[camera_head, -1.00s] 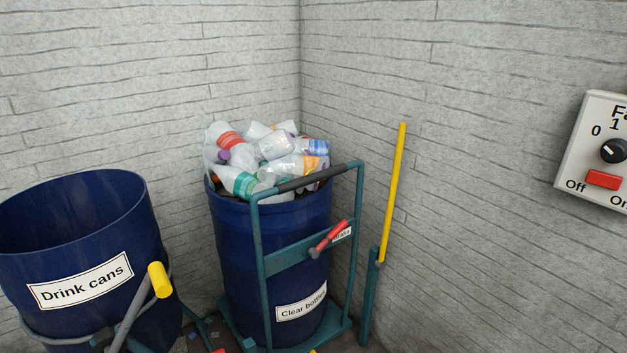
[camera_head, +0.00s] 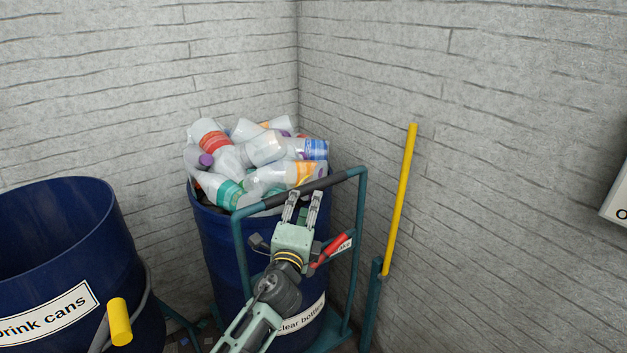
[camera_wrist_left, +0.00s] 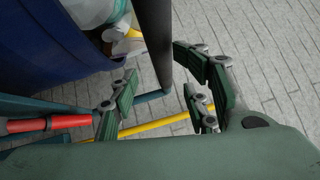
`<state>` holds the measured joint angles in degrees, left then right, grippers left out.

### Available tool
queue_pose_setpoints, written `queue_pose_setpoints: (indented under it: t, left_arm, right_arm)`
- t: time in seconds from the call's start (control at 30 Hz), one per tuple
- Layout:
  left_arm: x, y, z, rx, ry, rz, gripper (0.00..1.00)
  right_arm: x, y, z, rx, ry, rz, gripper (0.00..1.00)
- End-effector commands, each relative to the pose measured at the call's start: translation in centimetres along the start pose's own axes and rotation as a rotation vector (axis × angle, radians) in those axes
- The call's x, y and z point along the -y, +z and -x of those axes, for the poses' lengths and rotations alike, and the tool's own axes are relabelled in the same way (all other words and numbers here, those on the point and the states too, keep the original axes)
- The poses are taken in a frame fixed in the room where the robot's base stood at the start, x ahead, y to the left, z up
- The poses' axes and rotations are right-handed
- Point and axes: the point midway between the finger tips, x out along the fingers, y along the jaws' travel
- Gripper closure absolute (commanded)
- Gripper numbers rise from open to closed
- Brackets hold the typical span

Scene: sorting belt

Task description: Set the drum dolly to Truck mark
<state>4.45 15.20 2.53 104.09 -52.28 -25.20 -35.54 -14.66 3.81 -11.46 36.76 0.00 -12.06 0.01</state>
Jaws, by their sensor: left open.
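The drum dolly (camera_head: 359,235) is a teal frame with a dark grip on its top bar (camera_head: 318,184). It carries a blue drum (camera_head: 217,240) labelled "Clear bottles", heaped with plastic bottles (camera_head: 262,150). A red lever (camera_head: 330,249) sits on its crossbar, partly behind my gripper. My left gripper (camera_head: 303,196) is open in front of the dolly, its fingertips close to the dark grip. In the left wrist view the dark grip (camera_wrist_left: 153,40) stands near and beyond the open fingers (camera_wrist_left: 165,95); I cannot tell whether they touch. The Truck mark is not visible. My right gripper is not in view.
A second blue drum (camera_head: 70,235) labelled "Drink cans" stands at left, with a yellow-ended handle (camera_head: 119,322) in front. A yellow bar (camera_head: 402,200) on a teal post rises right of the dolly. Brick walls meet close behind. A control box (camera_head: 616,195) shows at the right edge.

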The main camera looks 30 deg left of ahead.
Motion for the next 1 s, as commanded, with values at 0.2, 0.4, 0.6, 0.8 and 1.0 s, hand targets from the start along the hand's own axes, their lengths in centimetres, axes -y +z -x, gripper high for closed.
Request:
queue_pose_setpoints:
  t: [0.2, 0.4, 0.6, 0.8, 1.0]
  left_arm:
    - [0.2, 0.0, -3.1, 0.000, -0.001, -0.001, 0.58]
    - [0.0, -0.1, -6.0, -0.001, 0.001, 0.001, 0.58]
    - [0.0, -0.1, -7.4, -0.003, 0.000, 0.000, 0.58]
    - [-0.1, -0.1, -7.5, -0.003, 0.001, 0.001, 0.58]
    - [-0.1, -0.1, -7.5, -0.003, 0.001, 0.001, 0.70]
  right_arm:
    - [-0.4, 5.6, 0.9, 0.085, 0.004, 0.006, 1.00]
    - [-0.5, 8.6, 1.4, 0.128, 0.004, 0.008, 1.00]
    - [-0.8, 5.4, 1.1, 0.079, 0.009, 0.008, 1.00]
    - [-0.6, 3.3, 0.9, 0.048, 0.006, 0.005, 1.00]
    - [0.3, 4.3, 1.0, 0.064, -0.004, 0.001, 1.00]
